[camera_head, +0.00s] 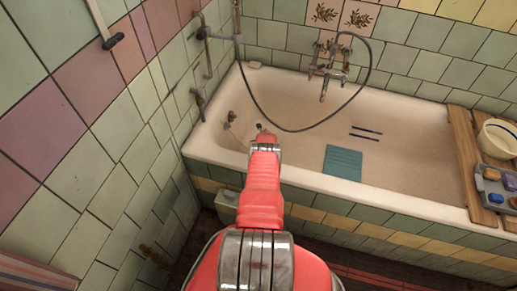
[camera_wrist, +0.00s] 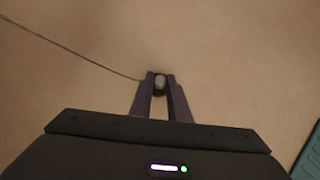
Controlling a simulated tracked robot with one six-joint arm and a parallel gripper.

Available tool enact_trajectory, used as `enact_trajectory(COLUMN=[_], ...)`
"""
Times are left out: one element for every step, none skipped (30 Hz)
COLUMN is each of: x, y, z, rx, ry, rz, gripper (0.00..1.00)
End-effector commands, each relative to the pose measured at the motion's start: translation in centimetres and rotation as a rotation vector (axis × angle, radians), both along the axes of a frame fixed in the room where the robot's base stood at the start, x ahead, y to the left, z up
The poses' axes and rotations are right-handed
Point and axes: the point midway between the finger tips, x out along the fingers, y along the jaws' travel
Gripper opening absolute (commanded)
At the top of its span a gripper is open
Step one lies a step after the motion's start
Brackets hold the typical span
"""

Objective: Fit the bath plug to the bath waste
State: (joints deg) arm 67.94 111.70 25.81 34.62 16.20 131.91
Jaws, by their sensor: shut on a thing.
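My gripper (camera_wrist: 159,84) is shut on a small pale grey piece with a dark edge, which looks like the bath plug (camera_wrist: 160,80). A thin dark chain (camera_wrist: 70,49) runs from it to the upper left in the wrist view. In the head view, my gripper (camera_head: 264,131) is over the left end of the bathtub (camera_head: 330,185), and the plug is too small to make out there. The bath waste cannot be made out in either view; my arm covers part of the tub floor.
A metal fitting (camera_head: 232,117) is on the tub's left end wall. A teal mat (camera_head: 343,162) and two dark sticks (camera_head: 366,134) lie in the tub. The mixer tap (camera_head: 328,70) and its hose hang at the back. A wooden board (camera_head: 465,160) with a basin (camera_head: 498,138) spans the right.

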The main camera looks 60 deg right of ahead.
Motion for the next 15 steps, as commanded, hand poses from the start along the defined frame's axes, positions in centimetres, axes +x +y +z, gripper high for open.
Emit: enact_trajectory(x=[0.00, 0.00, 0.00, 0.01, 0.00, -0.02, -0.04, -0.03, -0.02, -0.04, -0.05, -0.06, -0.07, -0.07, -0.06], y=[-0.02, -0.02, -0.01, -0.02, -0.02, 0.01, 0.01, -0.01, -0.06, -0.03, -0.02, 0.00, 0.02, 0.01, -0.03], z=[-0.09, -0.14, -0.21, -0.26, -0.33, -0.44, -0.50, -0.52, -0.56, -0.63, -0.70, -0.78, -0.85, -0.88, -0.88], rx=[-0.001, -0.001, 0.000, -0.001, -0.001, 0.000, -0.001, -0.001, -0.001, -0.001, -0.001, -0.001, 0.000, 0.000, -0.002], ry=[0.000, 0.001, 0.000, -0.001, -0.001, 0.000, 0.001, 0.000, 0.000, 0.000, 0.001, 0.001, 0.000, 0.000, 0.000], rz=[0.002, 0.002, 0.001, 0.000, 0.000, 0.001, 0.002, 0.001, 0.000, 0.000, 0.000, 0.002, 0.000, 0.000, 0.000], gripper=[0.00, 0.00, 0.00, 0.00, 0.00, 0.00, 0.00, 0.00, 0.00, 0.00, 0.00, 0.00, 0.00, 0.00, 0.00])
